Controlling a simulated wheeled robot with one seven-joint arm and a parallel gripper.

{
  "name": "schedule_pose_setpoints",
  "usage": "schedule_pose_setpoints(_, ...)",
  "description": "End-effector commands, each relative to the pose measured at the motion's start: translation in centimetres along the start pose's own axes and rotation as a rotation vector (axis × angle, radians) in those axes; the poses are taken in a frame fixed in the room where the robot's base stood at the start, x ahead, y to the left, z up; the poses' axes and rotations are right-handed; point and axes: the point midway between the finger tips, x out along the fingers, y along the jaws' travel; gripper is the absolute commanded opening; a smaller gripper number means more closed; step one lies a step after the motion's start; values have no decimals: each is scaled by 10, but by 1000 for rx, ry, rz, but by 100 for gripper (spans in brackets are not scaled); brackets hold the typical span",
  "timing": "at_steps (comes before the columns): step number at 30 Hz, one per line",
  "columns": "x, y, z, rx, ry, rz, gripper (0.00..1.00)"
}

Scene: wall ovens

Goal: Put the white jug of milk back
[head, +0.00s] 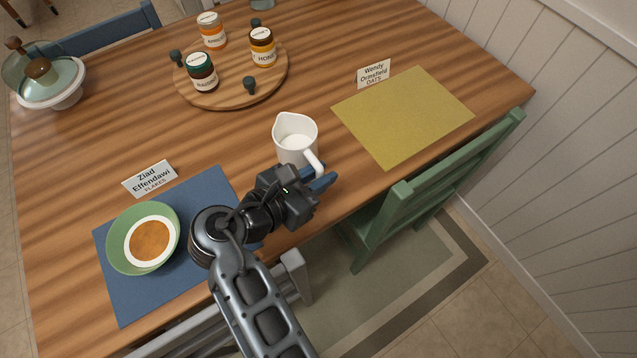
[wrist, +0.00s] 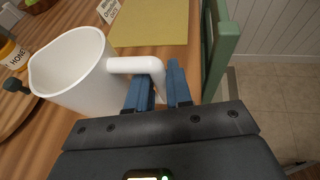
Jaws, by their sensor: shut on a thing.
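The white jug (head: 293,138) is near the middle of the table in the head view, roughly upright, with its handle toward my arm. My gripper (head: 323,180) is at the handle, with its blue fingers on it. In the wrist view the jug (wrist: 75,72) fills the left side, and its handle runs between the fingers of my gripper (wrist: 160,85). The fingers are shut on the handle. The jug's inside looks white; I cannot tell how full it is. Its base is partly hidden by my gripper, and I cannot tell whether it touches the table.
A round wooden board (head: 222,88) with several jars and dark knobs is behind the jug. A yellow mat (head: 403,115) and name card (head: 374,73) lie right. A blue mat (head: 200,200) with a green bowl (head: 118,252) is left. A green chair (head: 425,185) stands at the table edge.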

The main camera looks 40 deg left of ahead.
Motion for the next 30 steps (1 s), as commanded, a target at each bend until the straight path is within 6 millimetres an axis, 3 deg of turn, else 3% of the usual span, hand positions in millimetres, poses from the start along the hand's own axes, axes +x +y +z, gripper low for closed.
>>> schedule_pose_setpoints(10,14,2,-33,-1,-2,2,0)
schedule_pose_setpoints(18,16,1,-37,1,-1,1,0)
schedule_pose_setpoints(19,17,0,-38,-1,0,0,22)
schedule_pose_setpoints(26,16,1,-38,-1,0,0,44)
schedule_pose_setpoints(30,16,1,-38,-1,0,0,45)
